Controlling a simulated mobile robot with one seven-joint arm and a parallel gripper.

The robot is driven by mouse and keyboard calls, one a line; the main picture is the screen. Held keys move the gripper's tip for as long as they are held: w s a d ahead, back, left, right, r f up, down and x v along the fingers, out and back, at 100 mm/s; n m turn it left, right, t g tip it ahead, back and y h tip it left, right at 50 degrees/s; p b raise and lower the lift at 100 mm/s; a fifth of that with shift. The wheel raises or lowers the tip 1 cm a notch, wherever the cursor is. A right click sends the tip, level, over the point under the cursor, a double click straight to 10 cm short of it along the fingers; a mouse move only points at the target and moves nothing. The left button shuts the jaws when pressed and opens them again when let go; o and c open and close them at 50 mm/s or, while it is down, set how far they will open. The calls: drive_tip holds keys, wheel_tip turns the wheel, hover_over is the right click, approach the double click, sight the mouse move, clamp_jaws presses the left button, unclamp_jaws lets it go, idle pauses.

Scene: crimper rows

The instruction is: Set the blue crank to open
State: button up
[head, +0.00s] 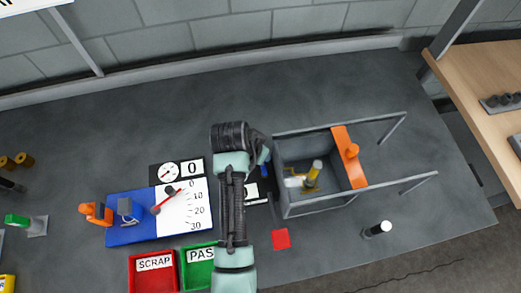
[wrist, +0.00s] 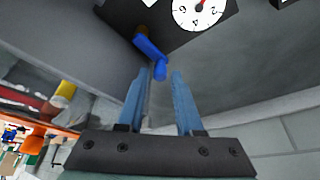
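The blue crank (wrist: 150,45) shows in the wrist view on the edge of a dark panel, below a white dial (wrist: 198,12) with a red needle. Its free end lies just beyond and between my fingertips. Whether a finger touches it I cannot tell. My gripper (wrist: 160,73) is open, its two blue fingers apart with nothing between them. In the head view a small blue piece of the crank (head: 265,158) shows beside my arm's end, which hides most of it. No open mark can be read in either view.
Right of my arm in the head view is a grey open box (head: 318,205) with a yellow-topped object inside and an orange gate (head: 341,145) on rails. A blue board (head: 125,233) with a lever and scale lies left. Red and green trays sit in front.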

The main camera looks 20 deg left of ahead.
drive_tip(key=shift+w+f, duration=0.25)
drive_tip(key=shift+f, duration=0.1)
drive_tip(key=shift+c, duration=0.2)
clamp_jaws()
